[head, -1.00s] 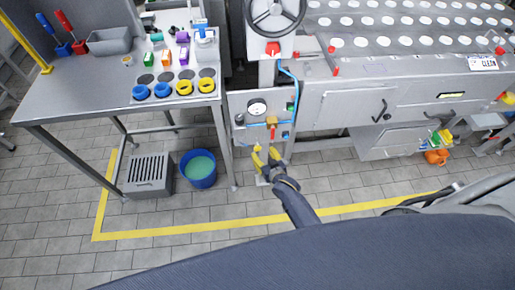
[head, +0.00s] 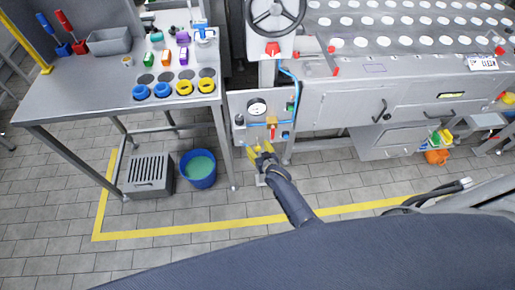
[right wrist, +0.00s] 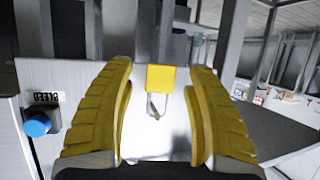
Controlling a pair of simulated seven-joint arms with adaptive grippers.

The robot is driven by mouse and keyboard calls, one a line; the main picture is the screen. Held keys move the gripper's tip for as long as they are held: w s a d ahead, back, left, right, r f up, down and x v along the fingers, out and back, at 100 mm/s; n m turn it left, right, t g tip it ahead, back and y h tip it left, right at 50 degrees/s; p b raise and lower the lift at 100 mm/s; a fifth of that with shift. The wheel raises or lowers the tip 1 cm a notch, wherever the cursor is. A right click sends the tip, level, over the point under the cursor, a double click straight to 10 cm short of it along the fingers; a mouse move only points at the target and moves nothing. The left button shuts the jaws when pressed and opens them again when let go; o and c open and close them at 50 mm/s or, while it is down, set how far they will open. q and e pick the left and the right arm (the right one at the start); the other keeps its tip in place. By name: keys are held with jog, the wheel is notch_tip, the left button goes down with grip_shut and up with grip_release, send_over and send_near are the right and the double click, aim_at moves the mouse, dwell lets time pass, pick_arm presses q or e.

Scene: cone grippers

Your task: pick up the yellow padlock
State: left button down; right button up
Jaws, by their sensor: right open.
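The yellow padlock (right wrist: 161,78) shows in the right wrist view, with its yellow body above and its metal shackle below, against a pale panel. My right gripper (right wrist: 160,74) has one yellow finger on each side of the padlock in that view, with a gap on both sides. Neither finger visibly touches it; the depth between them is hard to tell. In the head view my right gripper (head: 261,150) is open just below the machine's gauge panel. The padlock is too small to make out surely there. My left gripper is out of view.
A blue knob (right wrist: 37,124) under a BLEED label sits left of the fingers. In the head view a blue hose (head: 292,80) runs down by the gauge (head: 257,107). A steel table (head: 110,95) and a blue bucket (head: 198,169) stand to the left.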

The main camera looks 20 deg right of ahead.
grip_shut()
dwell(0.4)
jog(key=shift+r, duration=0.1)
jog(key=shift+r, duration=0.75)
jog(key=s+d, duration=0.1)
jog(key=s, duration=1.7)
jog(key=shift+d, duration=0.3)
